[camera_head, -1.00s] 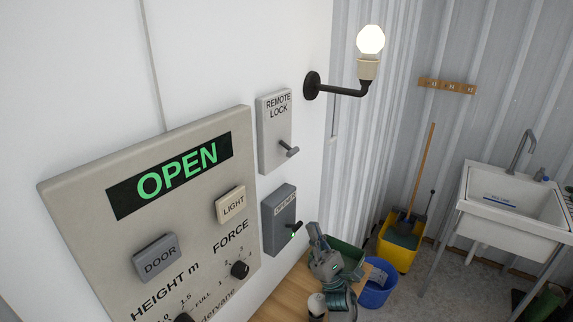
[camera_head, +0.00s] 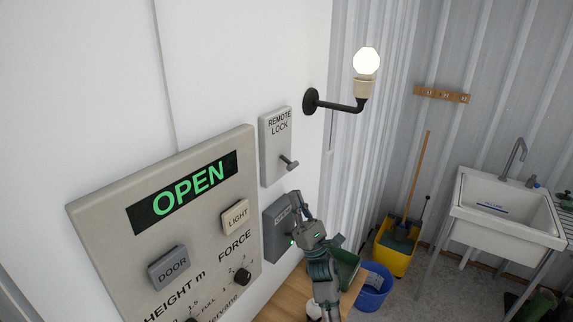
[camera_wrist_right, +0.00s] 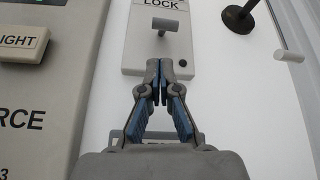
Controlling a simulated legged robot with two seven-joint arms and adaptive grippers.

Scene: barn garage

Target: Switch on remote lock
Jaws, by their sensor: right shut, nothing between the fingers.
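The remote lock box (camera_head: 277,141) is a white plate on the wall, labelled REMOTE LOCK, with a small grey toggle lever (camera_head: 289,163) on its lower part. The lever sticks out and points down to the right. My right gripper (camera_head: 296,196) is shut and empty, just below the box. In the right wrist view the closed fingertips (camera_wrist_right: 159,64) point up at the toggle (camera_wrist_right: 165,24), a short gap below it in the picture, and the box (camera_wrist_right: 132,50) stands behind them. My left gripper is not in view.
A grey switch box (camera_head: 277,232) with a green light is partly hidden behind my right gripper. The large control panel (camera_head: 110,215) reads OPEN. A lit bulb (camera_head: 366,62) on a black bracket juts out right of the lock. A wooden surface (camera_head: 285,302) lies below.

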